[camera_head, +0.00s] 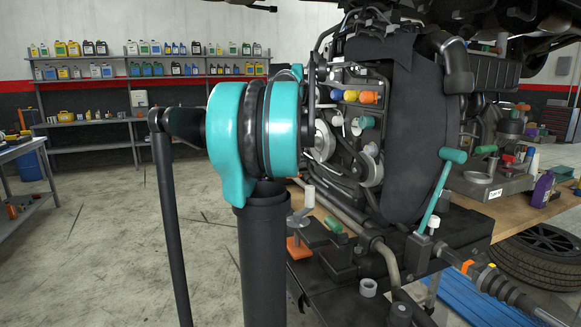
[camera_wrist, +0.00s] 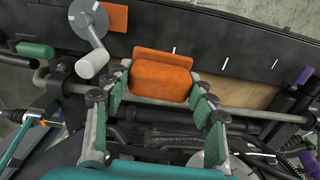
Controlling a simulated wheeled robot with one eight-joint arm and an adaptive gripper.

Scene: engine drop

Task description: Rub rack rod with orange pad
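The orange pad (camera_wrist: 160,82) sits between my gripper's two fingertips in the wrist view. My gripper (camera_wrist: 160,75) appears closed on the pad's two sides. The rack rod (camera_wrist: 250,113), a grey metal bar, runs across the wrist view. The pad's lower edge overlaps the rod in the picture; I cannot tell whether they touch. In the head view my arm's teal and black links hide my gripper and the pad.
A grey crank-like piece (camera_wrist: 88,30) with an orange base (camera_head: 298,246) stands on the black beam, left of the pad in the wrist view. The engine (camera_head: 400,130) with hoses and pulleys rises close by. A teal-handled tool (camera_head: 440,185) leans at its right.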

